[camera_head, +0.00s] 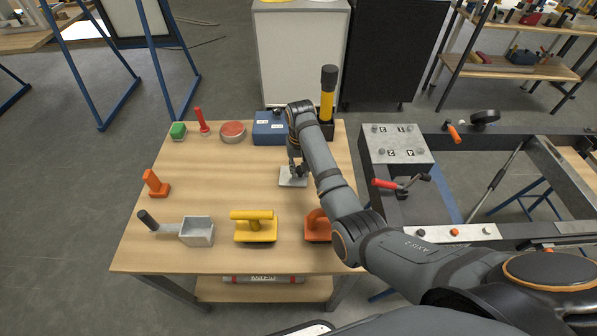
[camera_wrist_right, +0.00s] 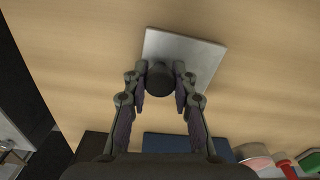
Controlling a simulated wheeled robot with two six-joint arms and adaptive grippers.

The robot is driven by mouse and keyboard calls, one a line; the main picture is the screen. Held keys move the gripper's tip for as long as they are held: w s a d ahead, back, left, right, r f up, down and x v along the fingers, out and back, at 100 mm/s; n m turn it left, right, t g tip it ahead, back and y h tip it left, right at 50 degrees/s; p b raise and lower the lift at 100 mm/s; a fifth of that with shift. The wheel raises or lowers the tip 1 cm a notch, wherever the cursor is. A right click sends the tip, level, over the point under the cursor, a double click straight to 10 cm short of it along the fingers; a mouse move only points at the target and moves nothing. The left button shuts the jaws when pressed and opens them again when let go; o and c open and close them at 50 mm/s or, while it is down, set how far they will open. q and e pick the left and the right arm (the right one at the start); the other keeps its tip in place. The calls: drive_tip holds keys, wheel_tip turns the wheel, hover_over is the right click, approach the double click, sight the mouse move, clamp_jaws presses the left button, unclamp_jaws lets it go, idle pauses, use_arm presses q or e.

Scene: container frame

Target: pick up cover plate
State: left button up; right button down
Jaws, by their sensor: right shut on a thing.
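The cover plate (camera_head: 291,180) is a flat, light grey square on the wooden table, right of its middle. In the right wrist view the plate (camera_wrist_right: 196,52) shows a round dark knob (camera_wrist_right: 160,79) near one side. My right gripper (camera_head: 297,170) reaches down over the plate from the right. In the right wrist view my right gripper (camera_wrist_right: 160,92) has its two fingers on either side of the knob, shut on it. The plate appears to rest on the table or just over it; I cannot tell which. My left gripper is in neither view.
A blue box (camera_head: 268,128), a red-lidded tin (camera_head: 232,131) and a green piece (camera_head: 178,130) stand along the back. A yellow-handled tool (camera_head: 254,225), an orange-handled tool (camera_head: 317,226) and a metal scoop (camera_head: 197,232) lie in front. A dark frame with a marked block (camera_head: 397,145) stands right.

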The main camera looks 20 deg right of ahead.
sight(284, 171)
wheel_tip(284, 171, up, 3)
drive_tip(key=shift+w+f, duration=0.1)
drive_tip(key=shift+f, duration=0.05)
drive_tip(key=w+a+r+b, duration=0.3)
drive_tip(key=w+a+r, duration=0.4)
drive_tip(key=a+r, duration=0.3)
drive_tip(key=shift+w+a, duration=0.15)
drive_tip(key=shift+a, duration=0.75)
drive_tip(key=c, duration=1.7)
unclamp_jaws()
clamp_jaws()
